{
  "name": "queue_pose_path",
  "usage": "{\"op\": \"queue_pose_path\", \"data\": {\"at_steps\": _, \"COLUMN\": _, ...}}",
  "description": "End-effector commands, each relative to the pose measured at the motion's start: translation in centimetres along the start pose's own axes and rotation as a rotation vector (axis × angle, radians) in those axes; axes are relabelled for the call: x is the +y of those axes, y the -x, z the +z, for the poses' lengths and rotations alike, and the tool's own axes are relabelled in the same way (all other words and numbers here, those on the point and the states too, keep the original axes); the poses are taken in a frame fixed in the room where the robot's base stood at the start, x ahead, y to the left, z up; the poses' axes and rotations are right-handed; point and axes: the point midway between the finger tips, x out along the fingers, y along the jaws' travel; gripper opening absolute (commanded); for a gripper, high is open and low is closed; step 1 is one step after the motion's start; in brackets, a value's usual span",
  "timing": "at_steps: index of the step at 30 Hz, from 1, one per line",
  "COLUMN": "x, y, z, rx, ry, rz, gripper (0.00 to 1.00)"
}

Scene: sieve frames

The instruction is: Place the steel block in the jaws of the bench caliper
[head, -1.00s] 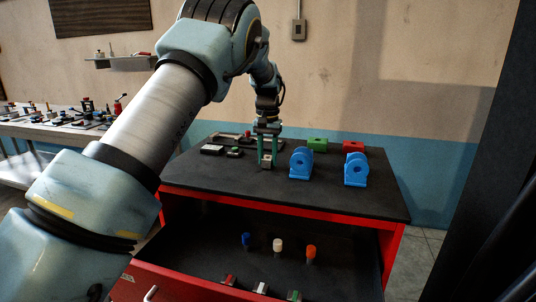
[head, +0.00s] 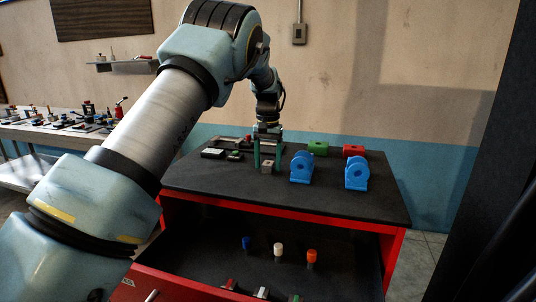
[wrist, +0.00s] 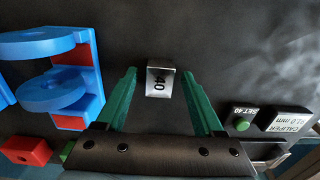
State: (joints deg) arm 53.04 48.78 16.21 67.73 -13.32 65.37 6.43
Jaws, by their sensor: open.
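The steel block (head: 267,167), marked 40, sits on the dark bench top and also shows in the wrist view (wrist: 160,80). My gripper (head: 268,160) is open, its green fingers standing apart on either side of the block; in the wrist view (wrist: 160,73) there is a gap on both sides. The bench caliper's label box (wrist: 289,121) shows at the lower right of the wrist view, with part of its metal body (wrist: 268,151) cut off below. In the head view the caliper area lies behind and left of my gripper, partly hidden.
A SET 40 box with a green button (wrist: 243,124) is beside the caliper label. Two blue brackets (head: 302,167) (head: 356,173) stand to the right. A green block (head: 318,148) and red block (head: 354,150) lie behind them. The open drawer (head: 200,235) below holds several small parts.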

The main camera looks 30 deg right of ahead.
Motion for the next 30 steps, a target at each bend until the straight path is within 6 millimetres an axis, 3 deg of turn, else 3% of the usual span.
{"op": "queue_pose_path", "data": {"at_steps": 5, "x": 0.0, "y": 2.2, "z": -0.1, "rx": 0.007, "ry": -0.001, "rz": 0.001, "gripper": 0.69}}
{"op": "queue_pose_path", "data": {"at_steps": 18, "x": 0.0, "y": 10.6, "z": -0.1, "rx": 0.005, "ry": -0.001, "rz": 0.0, "gripper": 0.69}}
{"op": "queue_pose_path", "data": {"at_steps": 23, "x": 0.0, "y": 11.9, "z": 0.0, "rx": 0.002, "ry": 0.0, "rz": 0.0, "gripper": 0.69}}
{"op": "queue_pose_path", "data": {"at_steps": 30, "x": -0.3, "y": 12.1, "z": 0.1, "rx": 0.001, "ry": 0.006, "rz": 0.001, "gripper": 0.69}}
